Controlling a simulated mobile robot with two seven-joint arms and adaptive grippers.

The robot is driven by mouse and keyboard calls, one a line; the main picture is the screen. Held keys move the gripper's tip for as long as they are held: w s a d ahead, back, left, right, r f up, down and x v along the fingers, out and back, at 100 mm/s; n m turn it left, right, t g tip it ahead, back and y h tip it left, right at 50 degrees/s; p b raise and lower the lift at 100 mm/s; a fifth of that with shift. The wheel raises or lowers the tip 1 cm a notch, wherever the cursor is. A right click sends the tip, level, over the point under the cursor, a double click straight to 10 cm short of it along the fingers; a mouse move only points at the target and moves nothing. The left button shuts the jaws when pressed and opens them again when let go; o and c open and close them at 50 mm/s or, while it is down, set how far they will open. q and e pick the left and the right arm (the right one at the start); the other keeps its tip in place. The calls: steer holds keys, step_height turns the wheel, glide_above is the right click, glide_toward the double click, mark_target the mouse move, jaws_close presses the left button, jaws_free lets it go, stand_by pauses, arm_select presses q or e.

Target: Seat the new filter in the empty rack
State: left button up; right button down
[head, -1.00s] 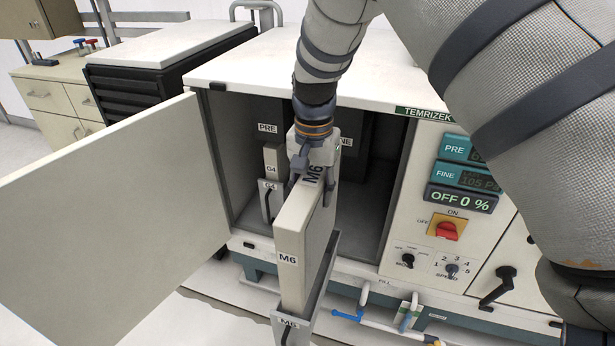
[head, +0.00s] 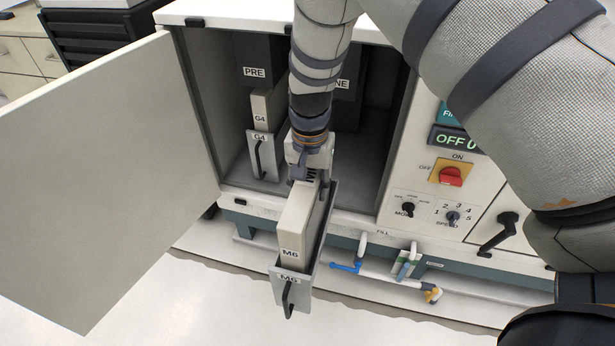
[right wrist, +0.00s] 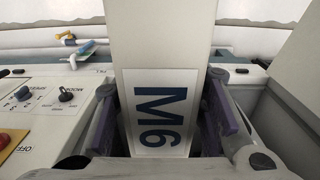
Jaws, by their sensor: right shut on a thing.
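The new filter (head: 296,225) is a pale slim box marked M6, upright in the pulled-out M6 rack (head: 290,279). The rack is a grey tray with a black handle, jutting from the open cabinet. The filter's lower part is hidden by the rack's front, so I cannot tell whether it touches the floor of the rack. My right gripper (head: 310,178) is shut on the filter's top rear part. In the right wrist view the filter's M6 label (right wrist: 157,112) lies between the two fingers (right wrist: 162,135). My left gripper is out of view.
The open cabinet door (head: 100,180) spans the left. A G4 filter (head: 262,110) stands in its G4 rack (head: 264,160) under the PRE sign, inside the cabinet. The control panel (head: 425,200) is at the right. Pipes (head: 385,279) and a valve run low in front.

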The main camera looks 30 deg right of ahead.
steer(key=shift+f, duration=0.6)
stand_by(0.3)
steer(key=c, duration=0.9)
jaws_free()
steer(key=shift+c, duration=0.2)
